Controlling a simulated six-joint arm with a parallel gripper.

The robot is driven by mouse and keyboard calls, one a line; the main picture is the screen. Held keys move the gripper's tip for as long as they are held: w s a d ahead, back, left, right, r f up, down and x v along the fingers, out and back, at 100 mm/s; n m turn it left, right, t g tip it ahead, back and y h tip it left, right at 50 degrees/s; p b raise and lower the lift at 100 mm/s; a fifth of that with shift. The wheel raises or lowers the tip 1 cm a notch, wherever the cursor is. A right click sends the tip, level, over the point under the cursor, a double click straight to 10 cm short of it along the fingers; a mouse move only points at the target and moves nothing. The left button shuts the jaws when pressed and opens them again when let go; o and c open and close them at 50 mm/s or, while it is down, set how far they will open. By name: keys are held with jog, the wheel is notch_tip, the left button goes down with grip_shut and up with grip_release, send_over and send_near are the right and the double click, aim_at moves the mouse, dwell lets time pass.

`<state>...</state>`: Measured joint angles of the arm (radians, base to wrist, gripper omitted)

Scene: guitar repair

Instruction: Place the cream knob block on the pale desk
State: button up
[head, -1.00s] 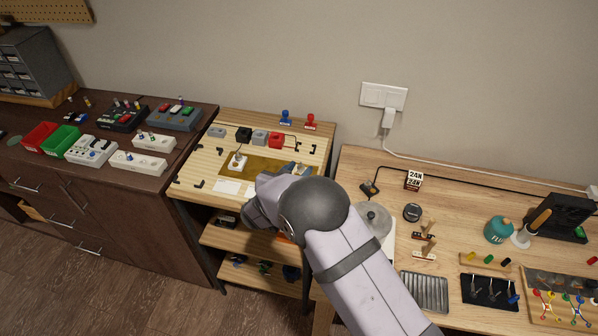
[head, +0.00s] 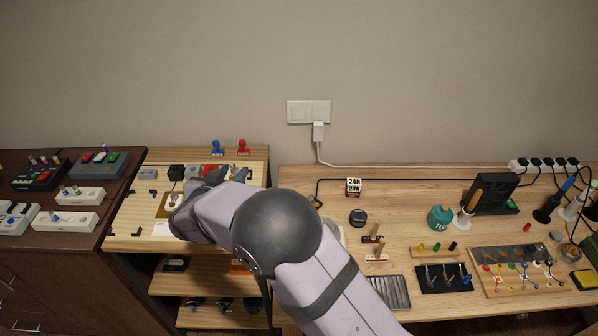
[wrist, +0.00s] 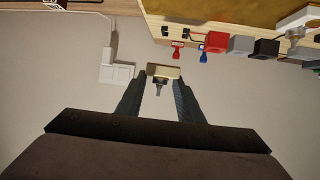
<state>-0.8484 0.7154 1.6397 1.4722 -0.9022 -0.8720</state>
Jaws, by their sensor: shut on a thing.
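In the wrist view my gripper (wrist: 160,98) is shut on the cream knob block (wrist: 163,71), a small cream piece with a metal knob stem, held between the fingertips with the grey wall behind. In the head view my arm largely hides the gripper, and I cannot make out the block there. The arm reaches over the pale wooden desk (head: 126,238) at left centre. Another light wooden desk (head: 420,184) stands to its right, across a gap.
A brass plate (head: 164,205) with a knob lies on the left-centre desk. Grey, black and red (wrist: 216,42) blocks and small blue and red stands line its back. The right desk holds a flux bottle (head: 440,217), tools and trays. A dark cabinet (head: 70,270) stands left.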

jog(key=w+d+r+b, duration=0.2)
jog(key=w+d, duration=0.6)
jog(key=w, duration=0.2)
jog(key=n+y+b, duration=0.2)
jog(key=b, duration=0.5)
send_over(386, 195)
notch_tip(386, 195, down, 13)
jog(key=shift+d+f, duration=0.1)
jog(key=shift+f, duration=4.95)
